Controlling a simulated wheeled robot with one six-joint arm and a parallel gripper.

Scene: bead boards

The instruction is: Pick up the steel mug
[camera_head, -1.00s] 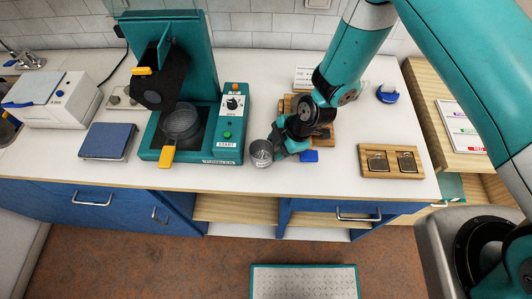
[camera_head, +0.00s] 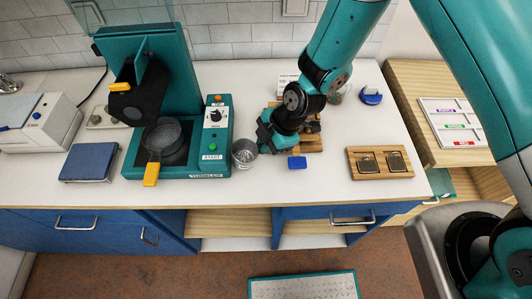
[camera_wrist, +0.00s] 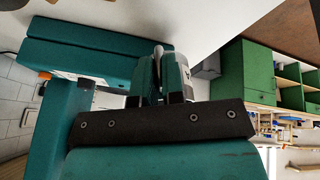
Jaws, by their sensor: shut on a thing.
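The steel mug (camera_head: 245,153) is a small grey cup in the head view, upright, just right of the teal machine's control panel. My gripper (camera_head: 261,146) comes from the right and is shut on the mug's right side. Whether the mug's base is clear of the counter is hard to tell. In the wrist view my gripper (camera_wrist: 165,75) shows its teal fingers close together, with a sliver of grey metal between them. Most of the mug is hidden there.
The teal machine (camera_head: 217,130) with a yellow-handled pan stands close left of the mug. A blue block (camera_head: 297,162) and a wooden stand (camera_head: 308,143) are close right. A wooden tray (camera_head: 379,174) lies farther right. The counter's front edge (camera_head: 270,204) is near.

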